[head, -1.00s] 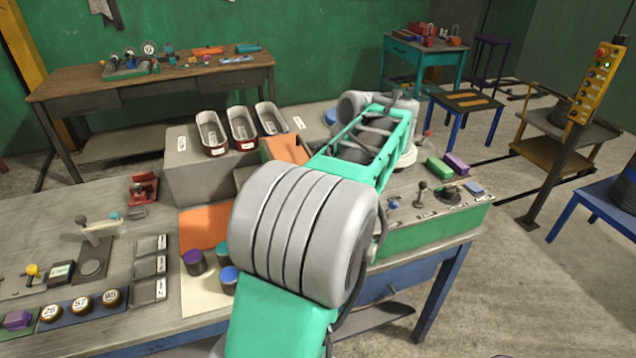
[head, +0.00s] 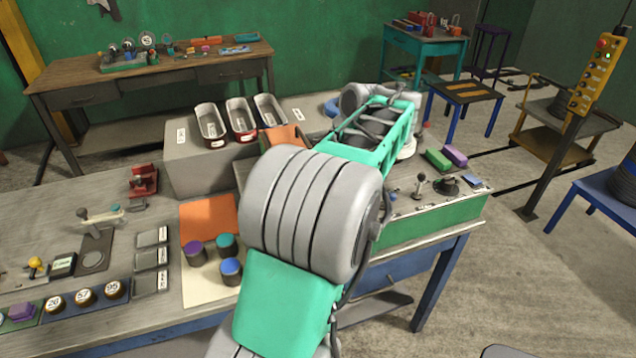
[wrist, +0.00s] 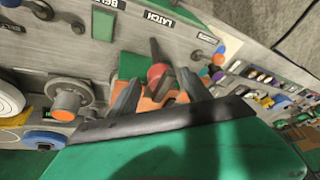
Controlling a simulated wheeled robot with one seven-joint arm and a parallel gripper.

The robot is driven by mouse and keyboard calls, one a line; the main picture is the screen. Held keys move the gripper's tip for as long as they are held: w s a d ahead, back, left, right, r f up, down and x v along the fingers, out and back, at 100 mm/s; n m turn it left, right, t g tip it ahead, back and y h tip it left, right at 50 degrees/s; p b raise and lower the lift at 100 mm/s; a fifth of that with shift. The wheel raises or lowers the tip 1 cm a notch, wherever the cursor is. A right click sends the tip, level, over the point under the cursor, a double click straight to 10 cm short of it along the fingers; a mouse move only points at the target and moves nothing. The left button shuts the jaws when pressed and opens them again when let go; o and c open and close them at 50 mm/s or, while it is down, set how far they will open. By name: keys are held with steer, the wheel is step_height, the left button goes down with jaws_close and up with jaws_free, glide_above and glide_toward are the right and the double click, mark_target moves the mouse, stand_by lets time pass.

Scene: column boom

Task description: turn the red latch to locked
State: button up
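In the wrist view, a red latch (wrist: 158,73) with a dark lever sits on a grey panel, below a black plate lettered LATCH (wrist: 160,18). My gripper (wrist: 160,88) points at it, with one dark finger on each side of the red part and a gap between them. I cannot tell whether either finger touches it. An orange part shows between the fingers, below the red one. In the head view my arm's grey and green links cover the gripper, and the latch cannot be made out there.
In the wrist view, an orange-capped knob (wrist: 66,104) is left of my gripper, and several coloured parts lie to the right. In the head view, the workbench carries three trays (head: 240,118), a joystick panel (head: 430,220) and several coloured cylinders.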

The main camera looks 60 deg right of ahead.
steer(key=shift+w, duration=0.15)
steer(key=p+v, duration=0.2)
steer(key=v, duration=0.6)
steer(key=shift+p, duration=0.3)
